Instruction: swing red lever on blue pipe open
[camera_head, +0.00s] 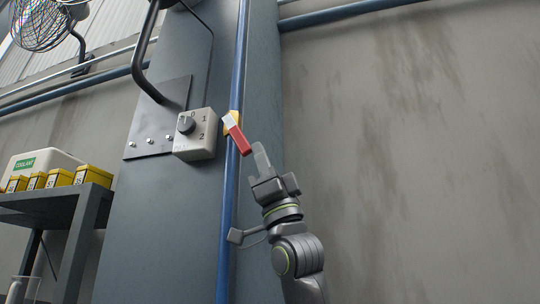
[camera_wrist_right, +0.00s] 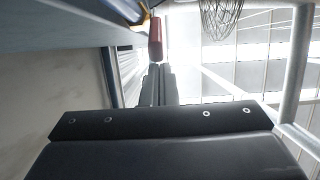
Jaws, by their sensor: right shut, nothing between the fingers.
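The red lever (camera_head: 239,138) sits on a yellow valve body (camera_head: 229,120) on the vertical blue pipe (camera_head: 233,180). It points down and to the right, slanting away from the pipe. My right gripper (camera_head: 261,153) is shut and empty, its fingertips close to the lever's lower right end. I cannot tell whether they touch. In the right wrist view the lever (camera_wrist_right: 155,40) stands just beyond the tips of the shut fingers (camera_wrist_right: 161,72). My left gripper is not in view.
A grey switch box (camera_head: 195,135) with a dial is mounted on the column left of the pipe. A shelf (camera_head: 60,197) with yellow boxes (camera_head: 60,177) and a coolant container (camera_head: 45,160) stands at far left. A fan (camera_head: 40,25) hangs top left. The wall at right is bare.

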